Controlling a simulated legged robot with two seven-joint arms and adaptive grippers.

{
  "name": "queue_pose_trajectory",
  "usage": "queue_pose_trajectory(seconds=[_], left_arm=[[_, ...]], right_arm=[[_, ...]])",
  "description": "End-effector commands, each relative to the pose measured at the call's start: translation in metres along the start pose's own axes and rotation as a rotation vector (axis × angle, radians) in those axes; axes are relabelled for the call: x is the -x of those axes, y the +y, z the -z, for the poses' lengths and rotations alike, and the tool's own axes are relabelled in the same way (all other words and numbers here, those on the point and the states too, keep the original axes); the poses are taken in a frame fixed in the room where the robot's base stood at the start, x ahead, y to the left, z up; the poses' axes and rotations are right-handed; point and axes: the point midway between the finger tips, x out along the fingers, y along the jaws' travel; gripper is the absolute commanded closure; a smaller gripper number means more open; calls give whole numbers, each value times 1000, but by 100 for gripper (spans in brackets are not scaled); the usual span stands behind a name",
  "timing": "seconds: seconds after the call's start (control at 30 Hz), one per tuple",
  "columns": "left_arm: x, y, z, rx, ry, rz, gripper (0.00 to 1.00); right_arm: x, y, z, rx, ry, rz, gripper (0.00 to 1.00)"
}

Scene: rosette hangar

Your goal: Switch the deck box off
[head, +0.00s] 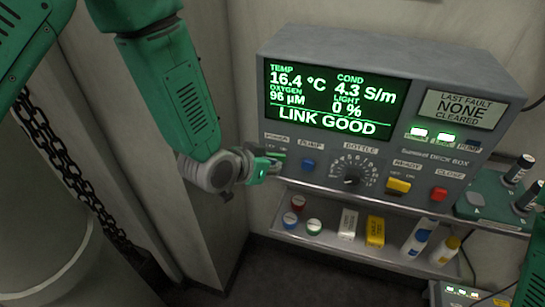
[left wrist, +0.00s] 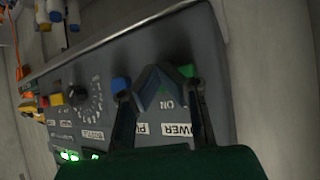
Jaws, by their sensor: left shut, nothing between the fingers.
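The deck box (head: 400,105) is a grey console with a lit green screen (head: 327,100) reading LINK GOOD. My left gripper (head: 268,168) is at the lower left of its panel, over the POWER area, and hides most of the switch there. In the left wrist view the gripper (left wrist: 158,78) is shut with nothing between its fingers. The POWER label (left wrist: 178,129) shows between the fingers, and a green switch (left wrist: 187,71) shows partly behind the right finger. I cannot tell whether the fingertips touch the switch. My right gripper is out of view.
Beside the power switch are a blue PUMP button (head: 308,164), the BOTTLE dial (head: 351,170), a yellow switch (head: 398,186) and a red CLOSE button (head: 438,194). A shelf (head: 330,246) below holds caps, small boxes and bottles. A chain (head: 75,185) hangs at left.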

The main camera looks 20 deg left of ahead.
Motion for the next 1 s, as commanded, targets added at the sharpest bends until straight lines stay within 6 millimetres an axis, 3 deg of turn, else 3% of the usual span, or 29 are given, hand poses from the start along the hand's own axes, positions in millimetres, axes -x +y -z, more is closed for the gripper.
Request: queue_pose_trajectory(seconds=[1.0], left_arm=[[-5,-8,9,1,18,6,100]], right_arm=[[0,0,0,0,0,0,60]])
